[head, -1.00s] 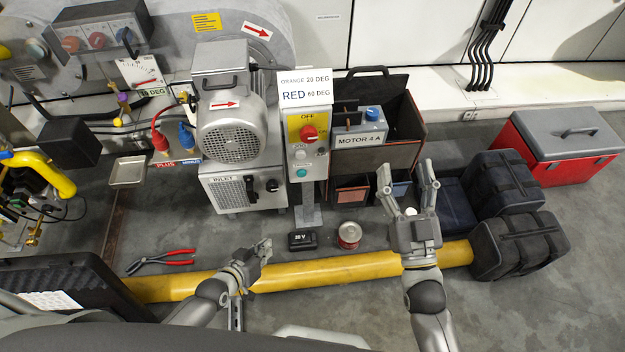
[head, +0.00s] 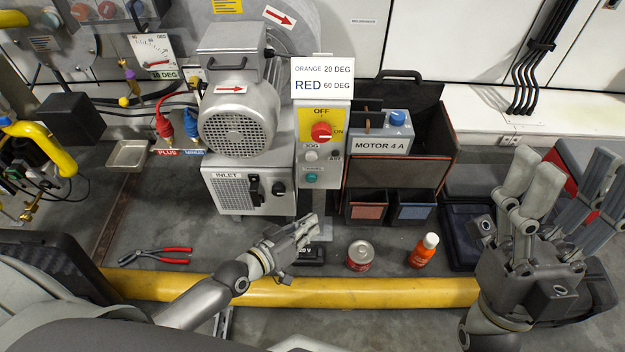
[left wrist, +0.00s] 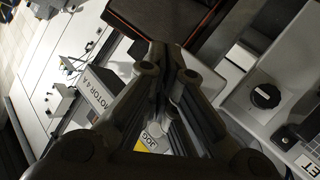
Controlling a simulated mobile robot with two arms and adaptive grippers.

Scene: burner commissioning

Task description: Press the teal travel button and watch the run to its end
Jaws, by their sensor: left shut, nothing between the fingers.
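The teal travel button (head: 312,177) is the lowest control on the grey control box (head: 333,170). Above it are a white jog button (head: 311,156) and a red OFF/ON knob (head: 321,132). My left gripper (head: 308,226) is shut and empty, below and apart from the button, in front of the box's stand. In the left wrist view its closed fingers (left wrist: 170,62) cover part of the scene; the JOG label (left wrist: 152,142) shows, but I cannot make out the teal button. My right gripper (head: 565,190) is open and empty at the right.
A motor (head: 238,122) stands left of the box. An open case holding a blue-knobbed MOTOR 4 A unit (head: 382,145) stands right. A can (head: 360,255), an orange bottle (head: 424,250) and red-handled pliers (head: 155,256) lie or stand behind the yellow pipe (head: 370,293).

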